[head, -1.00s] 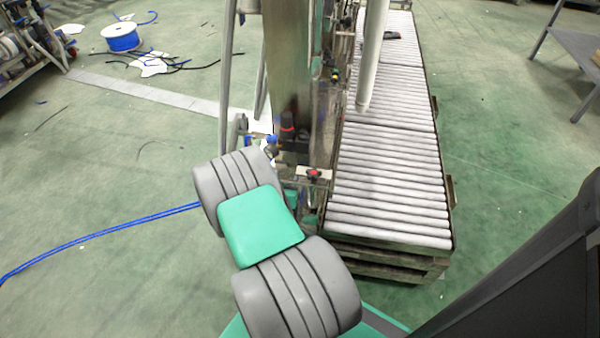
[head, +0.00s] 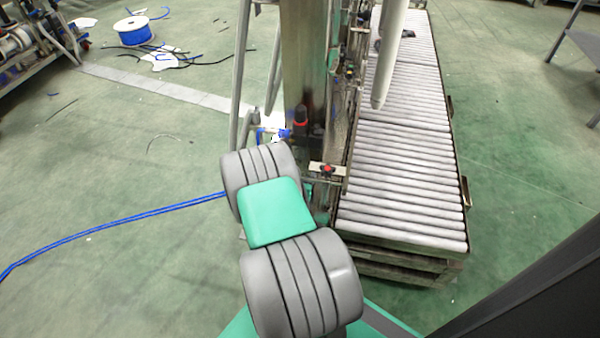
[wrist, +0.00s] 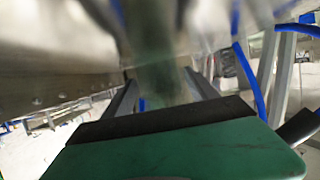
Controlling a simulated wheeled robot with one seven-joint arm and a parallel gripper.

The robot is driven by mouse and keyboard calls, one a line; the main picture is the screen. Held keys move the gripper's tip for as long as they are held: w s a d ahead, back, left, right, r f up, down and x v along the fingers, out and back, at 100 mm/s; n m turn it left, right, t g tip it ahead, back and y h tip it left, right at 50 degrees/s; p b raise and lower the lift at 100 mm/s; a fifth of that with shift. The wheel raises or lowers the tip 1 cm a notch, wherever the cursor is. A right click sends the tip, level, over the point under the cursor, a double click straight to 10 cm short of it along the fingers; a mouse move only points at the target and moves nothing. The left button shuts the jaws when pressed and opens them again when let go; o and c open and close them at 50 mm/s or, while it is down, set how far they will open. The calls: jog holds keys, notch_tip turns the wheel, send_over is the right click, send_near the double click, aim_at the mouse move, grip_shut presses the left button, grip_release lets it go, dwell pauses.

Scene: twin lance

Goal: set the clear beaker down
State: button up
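In the wrist view, my gripper (wrist: 162,95) shows as two grey fingers standing apart beyond its dark-edged green body. A see-through, greenish, blurred upright shape fills the space between them; it appears to be the clear beaker (wrist: 156,62), held between the fingers. Its rim and base cannot be made out. In the head view, my grey and green arm links hide the gripper and the beaker.
A roller conveyor (head: 400,190) with bare near rollers runs away at right of centre. A steel machine column (head: 305,60) with fittings stands beside it, close to my arm. A blue cable (head: 120,222) and a blue spool (head: 133,36) lie on the floor at left.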

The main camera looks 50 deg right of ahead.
jog(key=p+v, duration=0.3)
jog(key=v, duration=0.9)
jog(key=shift+p, duration=0.3)
jog(key=shift+w+r, duration=0.15)
jog(key=shift+w, duration=0.05)
jog(key=w+a+r+n+g+y, duration=0.1)
jog(key=w+a+r+n+y, duration=0.2)
jog(key=a, duration=0.4)
jog(key=w+a+r+g+y, duration=0.1)
jog(key=w+a+r+y, duration=0.25)
jog(key=a, duration=0.25)
jog(key=s+a+r+n+y, duration=0.2)
jog(key=a+r+n, duration=0.1)
jog(key=a, duration=0.3)
jog(key=s+a+r+n+g+y, duration=0.1)
jog(key=s+a+r+n+y, duration=0.1)
jog(key=a, duration=0.4)
jog(key=s+a+r+n+y, duration=0.1)
jog(key=a+r+n+y, duration=0.1)
jog(key=a+r+n, duration=0.3)
jog(key=shift+s+a+y, duration=0.25)
jog(key=shift+s+a, duration=0.15)
jog(key=shift+a, duration=0.3)
